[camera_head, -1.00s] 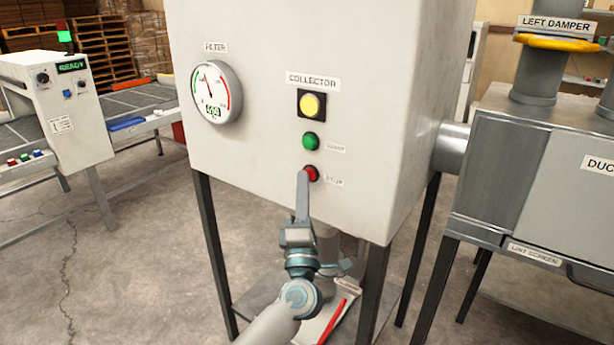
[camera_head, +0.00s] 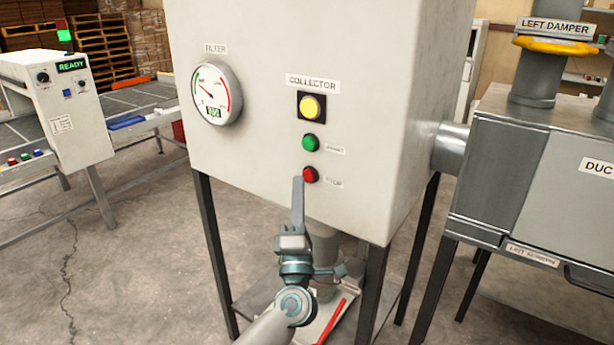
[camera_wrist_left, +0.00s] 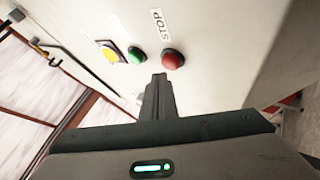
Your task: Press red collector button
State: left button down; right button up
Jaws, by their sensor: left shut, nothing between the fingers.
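The red stop button (camera_head: 310,175) sits on the front of the white collector cabinet (camera_head: 250,150), below a green button (camera_head: 310,143) and a yellow lamp (camera_head: 312,107). It also shows in the left wrist view (camera_wrist_left: 173,59), beside the STOP label. My left gripper (camera_head: 298,181) is shut and empty. Its tip is just left of and slightly below the red button in the head view, and apart from it. In the left wrist view the shut fingertips (camera_wrist_left: 158,77) point toward the panel, just below and left of the button. My right gripper is not in view.
A round filter gauge (camera_head: 216,92) is on the cabinet's left part. A grey duct box (camera_head: 540,190) with a yellow-ringed damper (camera_head: 556,45) stands at right. A conveyor with a READY panel (camera_head: 70,110) is at left.

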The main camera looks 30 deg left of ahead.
pick_arm(q)
jog(key=shift+s, duration=0.15)
jog(key=s+p, duration=0.1)
jog(key=s, duration=0.1)
jog(key=s+p, duration=0.1)
jog(key=s, duration=0.1)
jog(key=shift+s+a, duration=0.2)
jog(key=shift+s, duration=0.2)
dwell(1.0)
